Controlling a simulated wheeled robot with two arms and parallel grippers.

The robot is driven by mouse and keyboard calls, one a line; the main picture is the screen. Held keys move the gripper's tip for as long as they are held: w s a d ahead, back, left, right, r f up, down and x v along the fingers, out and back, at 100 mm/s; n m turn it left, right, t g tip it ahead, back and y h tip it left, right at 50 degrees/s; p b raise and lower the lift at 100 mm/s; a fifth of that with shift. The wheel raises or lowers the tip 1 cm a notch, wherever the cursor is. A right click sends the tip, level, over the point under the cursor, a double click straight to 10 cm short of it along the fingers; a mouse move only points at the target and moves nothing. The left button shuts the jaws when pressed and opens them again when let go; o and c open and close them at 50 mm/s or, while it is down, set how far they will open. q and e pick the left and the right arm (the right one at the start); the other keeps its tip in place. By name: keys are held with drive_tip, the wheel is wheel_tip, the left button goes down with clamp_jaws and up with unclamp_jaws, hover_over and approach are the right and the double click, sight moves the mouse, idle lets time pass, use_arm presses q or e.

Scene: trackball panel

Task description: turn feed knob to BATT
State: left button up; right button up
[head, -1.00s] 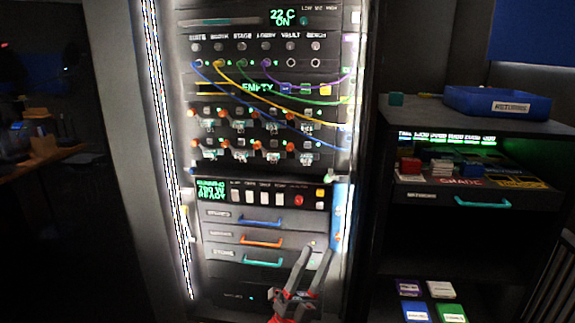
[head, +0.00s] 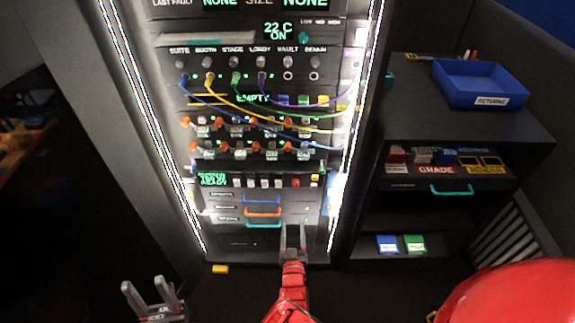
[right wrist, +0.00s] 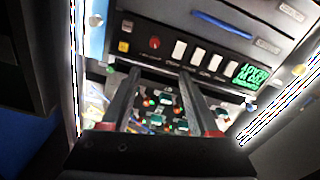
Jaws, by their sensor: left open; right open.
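A black panel strip (head: 250,181) on the rack has a green text display, several white switches and a small red round control. The right wrist view shows this red control (right wrist: 155,43) near the white switches (right wrist: 200,56). No label reading FEED or BATT is legible, so I cannot tell which control is the feed knob. My right gripper (head: 292,228) is open and empty in front of the lower rack, below the strip. In its wrist view, its open fingers (right wrist: 160,74) reach toward the strip, with nothing between them. My left gripper (head: 151,285) is open and empty at the lower left.
Cables hang across the upper rack. Three drawers with blue, orange and teal handles (head: 263,213) sit below the strip. A shelf at right holds a blue returns tray (head: 480,85). A yellow block (head: 220,269) lies on the floor by the rack.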

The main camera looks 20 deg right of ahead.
drive_tip(key=b, duration=0.1)
approach(296, 186)
drive_tip(key=b+x, duration=0.4)
drive_tip(key=b, duration=0.1)
drive_tip(key=b+x, duration=0.3)
drive_tip(key=shift+w+a+f, duration=0.1)
drive_tip(key=shift+a+f, duration=0.05)
drive_tip(key=shift+f, duration=0.15)
drive_tip(key=shift+w+b, duration=0.35)
drive_tip(key=shift+w+d+r, duration=0.25)
drive_tip(key=shift+w, duration=0.05)
clamp_jaws()
